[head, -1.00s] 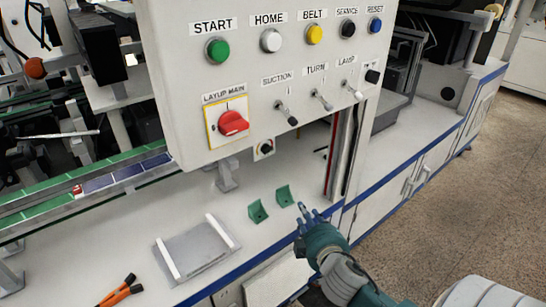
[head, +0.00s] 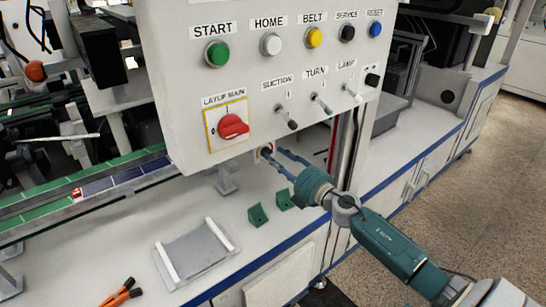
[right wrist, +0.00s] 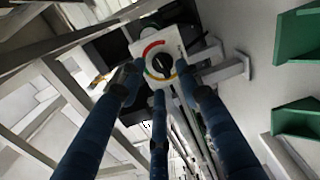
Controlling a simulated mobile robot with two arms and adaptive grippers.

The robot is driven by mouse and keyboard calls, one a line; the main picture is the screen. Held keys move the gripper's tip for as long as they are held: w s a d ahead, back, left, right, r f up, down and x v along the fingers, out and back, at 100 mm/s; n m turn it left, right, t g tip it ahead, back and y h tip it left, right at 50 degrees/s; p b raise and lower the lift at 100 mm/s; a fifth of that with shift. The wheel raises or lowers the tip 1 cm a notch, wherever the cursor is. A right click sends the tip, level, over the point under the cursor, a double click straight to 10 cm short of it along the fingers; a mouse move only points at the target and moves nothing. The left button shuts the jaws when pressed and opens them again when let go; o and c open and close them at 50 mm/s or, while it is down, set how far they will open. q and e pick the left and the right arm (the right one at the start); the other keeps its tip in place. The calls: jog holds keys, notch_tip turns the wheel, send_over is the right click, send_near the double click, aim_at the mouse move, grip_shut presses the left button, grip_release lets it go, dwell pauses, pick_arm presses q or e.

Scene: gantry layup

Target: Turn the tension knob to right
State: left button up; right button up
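The tension knob (right wrist: 160,65) is a black dial on a small white plate with a red, yellow and green arc. In the head view the knob (head: 265,152) sits below the control panel and is partly hidden by my fingers. My right gripper (head: 276,162) reaches in from the lower right with its fingertips at the knob. In the right wrist view the right gripper's (right wrist: 160,78) blue fingers are spread, with the knob visible between their tips. I cannot tell whether they touch it. My left gripper is not in view.
The control panel (head: 180,110) hangs just above the knob, with a red main switch (head: 232,126) and several buttons and toggles. Two green brackets (head: 258,215) and a grey plate (head: 195,255) lie on the white bench below. A metal post (head: 227,182) stands near the knob.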

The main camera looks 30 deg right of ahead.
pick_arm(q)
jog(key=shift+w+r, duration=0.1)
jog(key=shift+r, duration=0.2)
pick_arm(e)
jog(key=shift+w+a, duration=0.15)
jog(key=shift+w, duration=1.25)
jog(key=shift+c, duration=0.6)
grip_shut()
